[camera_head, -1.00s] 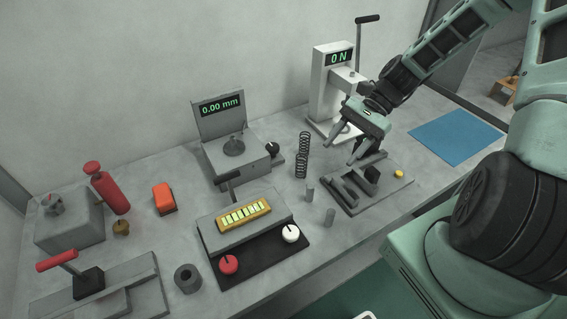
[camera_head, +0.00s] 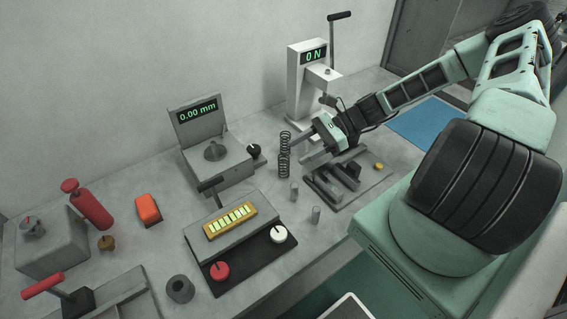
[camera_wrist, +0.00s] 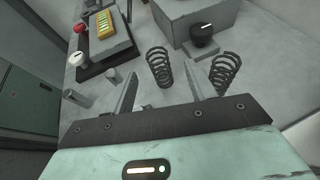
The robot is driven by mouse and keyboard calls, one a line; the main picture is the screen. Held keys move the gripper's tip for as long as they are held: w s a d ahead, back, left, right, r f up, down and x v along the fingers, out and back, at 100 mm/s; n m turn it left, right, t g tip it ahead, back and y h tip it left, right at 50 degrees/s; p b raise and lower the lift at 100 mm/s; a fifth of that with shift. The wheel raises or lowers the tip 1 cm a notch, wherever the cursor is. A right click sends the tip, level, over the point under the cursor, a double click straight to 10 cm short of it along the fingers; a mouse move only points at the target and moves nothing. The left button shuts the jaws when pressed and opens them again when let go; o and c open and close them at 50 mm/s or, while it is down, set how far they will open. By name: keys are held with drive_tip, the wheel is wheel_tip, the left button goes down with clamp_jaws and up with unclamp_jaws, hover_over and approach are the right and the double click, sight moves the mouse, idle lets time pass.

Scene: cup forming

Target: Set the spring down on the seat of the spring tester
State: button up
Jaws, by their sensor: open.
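Two dark coil springs stand upright on the table left of my gripper, the rear one (camera_head: 285,138) just behind the front one (camera_head: 284,166). My gripper (camera_head: 300,150) is low, pointing left at them, open and empty. In the wrist view the front spring (camera_wrist: 159,68) shows between and beyond the fingertips (camera_wrist: 160,72). The rear spring (camera_wrist: 224,72) is outside the right finger. I cannot tell whether a finger touches either one. The white spring tester (camera_head: 297,75) stands behind my gripper and reads 0 N. My gripper and arm partly hide its lower part, and its seat is not clear.
A grey gauge (camera_head: 214,158) reading 0.00 mm with a black knob (camera_head: 254,150) is left of the springs. Two small grey cylinders (camera_head: 294,192) (camera_head: 316,215) stand in front. A slotted fixture (camera_head: 335,195) lies under my gripper. A blue mat (camera_head: 425,128) lies right.

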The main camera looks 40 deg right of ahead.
sight(284, 166)
drive_tip(key=shift+s+p+x, duration=0.2)
drive_tip(key=shift+p+x, duration=0.8)
drive_tip(key=shift+x, duration=3.05)
drive_tip(key=shift+f, duration=0.1)
drive_tip(key=c, duration=1.1)
